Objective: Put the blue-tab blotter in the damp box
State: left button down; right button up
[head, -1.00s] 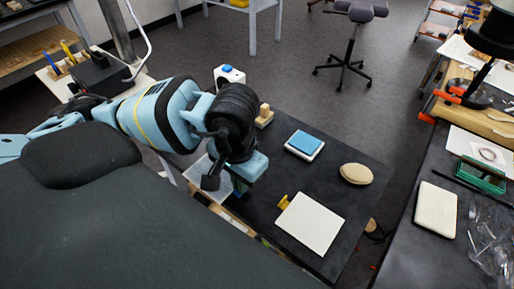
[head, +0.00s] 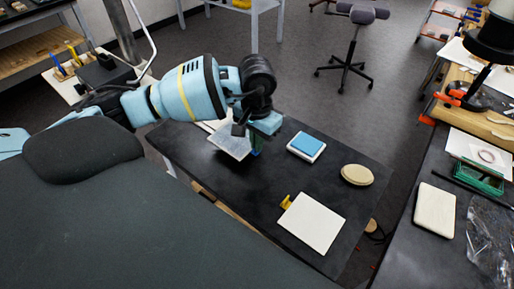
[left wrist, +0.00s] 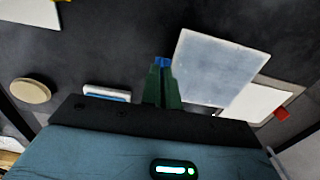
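My left gripper (head: 255,150) is above the far left part of the dark table. Its green fingers (left wrist: 162,85) are closed together on a small blue tab (left wrist: 161,62) in the left wrist view. A pale grey-blue square blotter (left wrist: 220,66) extends from beside the tab; it also shows in the head view (head: 232,143), left of the fingers and apparently off the table. I cannot make out a damp box with certainty. My right gripper is in neither view.
A white square with a yellow tab (head: 312,222), a blue pad on a white dish (head: 306,146) and a tan oval (head: 357,174) lie on the table (head: 215,180). A white piece with a red tab (left wrist: 255,100) lies behind the blotter. A cluttered bench (head: 415,235) stands at right.

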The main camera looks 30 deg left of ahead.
pick_arm(q)
jog(key=shift+w+a+f, duration=0.15)
jog(key=shift+w+f, duration=0.05)
jog(key=shift+w, duration=0.1)
notch_tip(320, 180, down, 3)
jog(key=shift+r+p, duration=0.1)
jog(key=shift+p, duration=0.2)
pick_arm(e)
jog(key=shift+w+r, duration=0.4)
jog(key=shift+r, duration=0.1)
pick_arm(q)
jog(key=shift+f, duration=0.2)
jog(key=shift+f, duration=0.1)
jog(key=c, duration=1.7)
grip_release()
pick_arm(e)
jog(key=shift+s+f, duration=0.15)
